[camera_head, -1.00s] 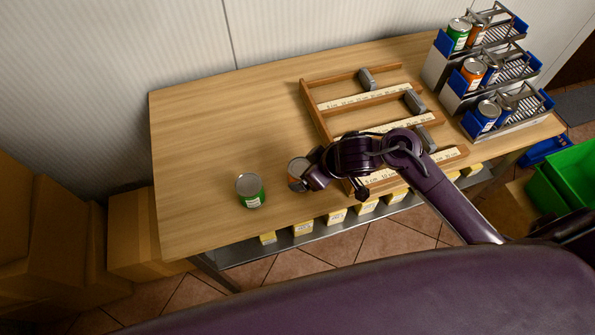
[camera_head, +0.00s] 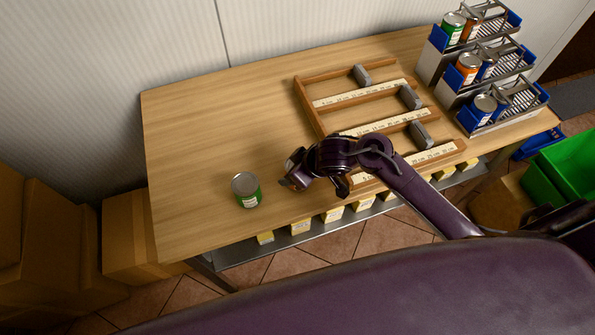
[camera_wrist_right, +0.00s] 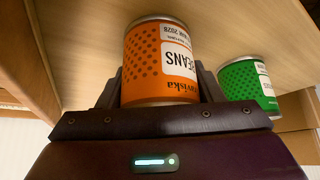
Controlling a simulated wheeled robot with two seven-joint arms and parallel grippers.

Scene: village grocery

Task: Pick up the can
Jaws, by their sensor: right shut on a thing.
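An orange can labelled beans (camera_wrist_right: 160,62) sits between the two fingers of my right gripper (camera_wrist_right: 160,92), which is shut on it. In the head view my right gripper (camera_head: 296,180) is over the table, left of the wooden rack, and mostly hides the can. Whether the can's base touches the table is hard to tell. A green can (camera_head: 246,190) stands upright on the table to the left of the gripper, apart from it. It also shows at the right of the right wrist view (camera_wrist_right: 246,84). My left gripper is not in view.
A wooden rack (camera_head: 309,105) with ruler strips and grey blocks lies on the table (camera_head: 215,120). A tiered can stand (camera_head: 457,97) is at the back right. Yellow boxes (camera_head: 332,214) sit on a shelf below the front edge. A green crate (camera_head: 545,188) is at the right.

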